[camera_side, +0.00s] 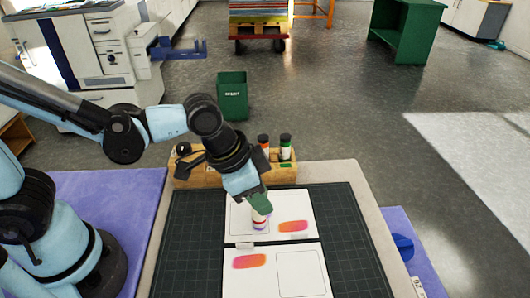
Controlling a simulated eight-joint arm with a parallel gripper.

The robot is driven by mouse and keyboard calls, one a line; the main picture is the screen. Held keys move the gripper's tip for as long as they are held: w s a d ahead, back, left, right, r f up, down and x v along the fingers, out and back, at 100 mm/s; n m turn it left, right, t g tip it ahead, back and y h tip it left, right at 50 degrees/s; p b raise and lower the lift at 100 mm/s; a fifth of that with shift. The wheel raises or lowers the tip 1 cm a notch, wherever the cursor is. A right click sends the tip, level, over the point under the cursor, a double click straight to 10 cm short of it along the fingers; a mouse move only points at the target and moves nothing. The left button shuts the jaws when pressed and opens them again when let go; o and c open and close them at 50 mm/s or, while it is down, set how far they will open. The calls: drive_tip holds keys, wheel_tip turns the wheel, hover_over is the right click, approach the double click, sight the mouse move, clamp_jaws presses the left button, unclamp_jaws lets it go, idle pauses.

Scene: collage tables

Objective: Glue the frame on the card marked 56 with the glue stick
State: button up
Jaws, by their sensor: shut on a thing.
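My gripper (259,203) is shut on a glue stick (260,221), a pale tube with coloured bands, held roughly upright. The stick is over the left part of the upper white card (280,206). I cannot tell whether its tip touches the card. This card has an outlined frame at left, partly hidden by my gripper and the stick, and an orange-pink patch at right. The lower white card (272,287) has an orange-pink patch at left and an empty outlined frame (301,273) at right. The card numbers are too small to read.
Both cards lie on a dark green gridded mat (355,240). A wooden rack (196,178) stands behind it, holding an orange-capped stick (263,142) and a green-capped stick (285,147). A green bin (232,96) stands on the floor beyond. The mat's right side is clear.

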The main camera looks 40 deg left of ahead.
drive_tip(key=shift+s+d+r, duration=0.1)
drive_tip(key=shift+s+d, duration=0.2)
drive_tip(key=shift+d, duration=0.1)
drive_tip(key=shift+s+a, duration=0.75)
drive_tip(key=shift+a, duration=0.2)
drive_tip(key=shift+w+a, duration=1.7)
drive_tip(key=shift+w, duration=0.1)
drive_tip(key=shift+w+a+f, duration=0.2)
drive_tip(key=shift+w+a, duration=0.3)
drive_tip(key=shift+w, duration=0.05)
drive_tip(key=shift+s+a, duration=0.4)
drive_tip(key=shift+a, duration=0.05)
drive_tip(key=shift+s+a+r, duration=0.1)
drive_tip(key=shift+s+a, duration=0.15)
drive_tip(key=shift+s, duration=0.2)
drive_tip(key=shift+s+d, duration=0.6)
drive_tip(key=shift+s, duration=0.05)
drive_tip(key=shift+s+d, duration=0.1)
